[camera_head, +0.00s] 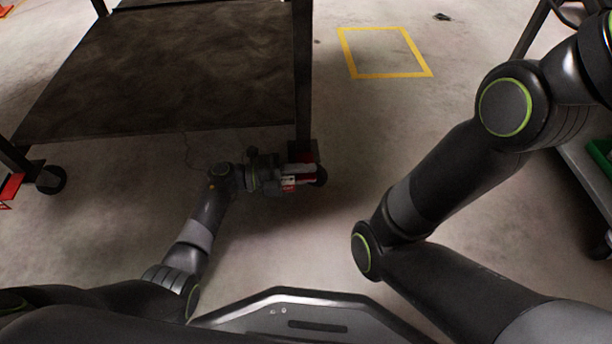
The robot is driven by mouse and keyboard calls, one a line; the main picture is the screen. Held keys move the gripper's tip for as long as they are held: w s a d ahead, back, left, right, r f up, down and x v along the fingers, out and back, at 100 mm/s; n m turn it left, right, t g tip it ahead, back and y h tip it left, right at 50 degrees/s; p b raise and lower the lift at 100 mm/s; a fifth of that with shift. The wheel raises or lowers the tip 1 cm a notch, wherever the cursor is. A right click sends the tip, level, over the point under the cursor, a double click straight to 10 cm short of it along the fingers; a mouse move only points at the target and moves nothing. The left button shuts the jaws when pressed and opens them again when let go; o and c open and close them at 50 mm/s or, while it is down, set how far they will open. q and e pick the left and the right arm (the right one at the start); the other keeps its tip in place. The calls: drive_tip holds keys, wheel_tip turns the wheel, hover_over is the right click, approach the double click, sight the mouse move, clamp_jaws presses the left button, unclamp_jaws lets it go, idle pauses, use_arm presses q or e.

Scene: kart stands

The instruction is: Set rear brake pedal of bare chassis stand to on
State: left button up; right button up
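The stand (170,131) has a dark flat lower shelf and dark legs on casters, and fills the upper left. At its near right leg there is a caster with a red brake pedal (303,170), partly hidden by my gripper. My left gripper (302,178) is low at the floor, with its fingers at this red pedal. I cannot tell whether the fingers touch it or whether they are open. The near left caster (50,180) has another red pedal (11,186) beside it. My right arm comes in from the right, and its gripper is out of view.
A yellow taped rectangle (384,75) marks the floor at upper centre. Another stand with a green item (601,158) is at the right edge, behind my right arm.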

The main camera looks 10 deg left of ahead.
use_arm(q)
drive_tip(key=shift+d, duration=0.25)
clamp_jaws()
idle(1.4)
